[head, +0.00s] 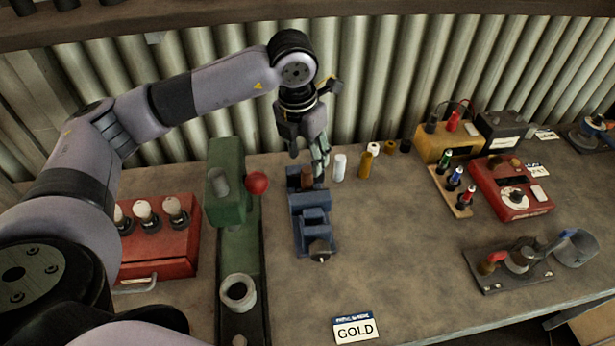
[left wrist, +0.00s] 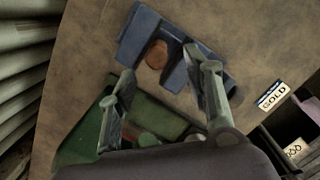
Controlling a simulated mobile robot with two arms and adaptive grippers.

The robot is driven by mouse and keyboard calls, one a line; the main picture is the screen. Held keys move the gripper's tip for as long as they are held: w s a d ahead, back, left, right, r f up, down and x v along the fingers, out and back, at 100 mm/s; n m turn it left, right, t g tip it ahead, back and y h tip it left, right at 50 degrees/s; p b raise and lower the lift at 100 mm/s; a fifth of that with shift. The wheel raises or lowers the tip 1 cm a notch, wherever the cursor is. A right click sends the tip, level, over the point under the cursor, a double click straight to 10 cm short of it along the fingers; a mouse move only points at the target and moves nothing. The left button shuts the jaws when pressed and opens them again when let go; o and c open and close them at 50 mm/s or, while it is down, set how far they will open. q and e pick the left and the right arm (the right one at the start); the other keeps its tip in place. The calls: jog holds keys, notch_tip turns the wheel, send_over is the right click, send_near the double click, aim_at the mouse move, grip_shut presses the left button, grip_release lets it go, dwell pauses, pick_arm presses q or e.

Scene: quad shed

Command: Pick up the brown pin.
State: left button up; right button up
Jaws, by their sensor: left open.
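A brown pin (head: 306,179) stands in the blue vise (head: 313,222) and is partly hidden by my gripper in the head view. In the left wrist view its round brown top (left wrist: 157,54) shows between the blue jaws of the vise (left wrist: 205,57). My left gripper (head: 308,164) is open and empty, fingers pointing down, just above the pin. In the left wrist view its two fingertips (left wrist: 160,66) are spread to either side, with the pin's top slightly beyond the line between them. My right gripper is in neither view.
A white pin (head: 339,167) and an ochre pin (head: 365,166) stand just right of the vise. A green press with a red knob (head: 229,196) stands close on the left. A GOLD card (head: 355,329) lies at the front.

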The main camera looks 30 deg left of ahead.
aim_at(307, 169)
pick_arm(q)
jog(key=shift+a+f+p, duration=0.1)
jog(key=shift+f+p, duration=0.2)
jog(key=shift+f, duration=0.05)
jog(key=f+p, duration=0.2)
jog(key=f, duration=0.1)
jog(key=shift+w+a+f, duration=0.15)
jog(key=shift+w+f, duration=0.15)
jog(key=shift+w, duration=0.05)
jog(key=shift+f, duration=0.45)
grip_shut()
jog(key=shift+w+r, duration=0.1)
